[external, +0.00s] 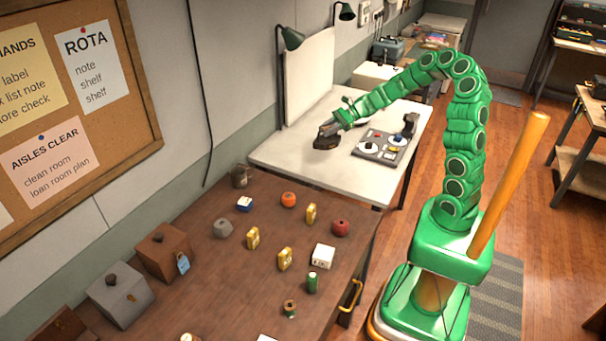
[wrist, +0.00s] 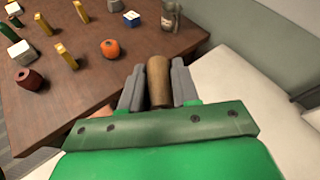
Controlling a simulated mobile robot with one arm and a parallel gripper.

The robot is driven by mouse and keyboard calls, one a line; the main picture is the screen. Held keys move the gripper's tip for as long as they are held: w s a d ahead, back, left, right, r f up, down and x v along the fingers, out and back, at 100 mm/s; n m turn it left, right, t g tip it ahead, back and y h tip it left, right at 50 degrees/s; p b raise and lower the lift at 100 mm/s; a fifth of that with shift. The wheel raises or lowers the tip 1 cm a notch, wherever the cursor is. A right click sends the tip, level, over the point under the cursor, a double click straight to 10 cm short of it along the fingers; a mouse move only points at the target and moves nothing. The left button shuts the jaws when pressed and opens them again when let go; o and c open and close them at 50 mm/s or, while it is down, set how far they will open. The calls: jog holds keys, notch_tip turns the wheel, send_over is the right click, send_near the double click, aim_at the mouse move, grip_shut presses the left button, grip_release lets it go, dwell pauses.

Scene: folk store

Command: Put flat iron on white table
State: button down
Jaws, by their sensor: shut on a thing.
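My gripper (external: 331,130) is shut on the flat iron (external: 326,143), a dark piece at the arm's end over the left part of the white table (external: 285,152). In the wrist view, the grey fingers of my gripper (wrist: 158,88) sit on both sides of the iron's brown wooden handle (wrist: 158,76). The iron's base is hidden there. The white table (wrist: 240,125) shows at the right in the wrist view. I cannot tell whether the iron touches the tabletop.
A grey panel with knobs (external: 385,147) lies on the white table's right part. A dark wooden table (external: 210,285) in front holds several small objects, including an orange one (wrist: 110,48). A green lamp (external: 291,38) stands behind.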

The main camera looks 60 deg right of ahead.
jog(key=s+d+m+t+h, duration=0.2)
jog(key=s+d, duration=0.4)
jog(key=d, duration=0.6)
jog(key=shift+w+d+f, duration=0.7)
jog(key=shift+w+f, duration=1.45)
jog(key=shift+w+d+f, duration=0.7)
jog(key=shift+w+f, duration=1.4)
jog(key=shift+w, duration=0.05)
jog(key=shift+w+d+f, duration=0.7)
jog(key=shift+w+f, duration=1.45)
jog(key=c, duration=0.8)
grip_release()
jog(key=shift+f, duration=0.1)
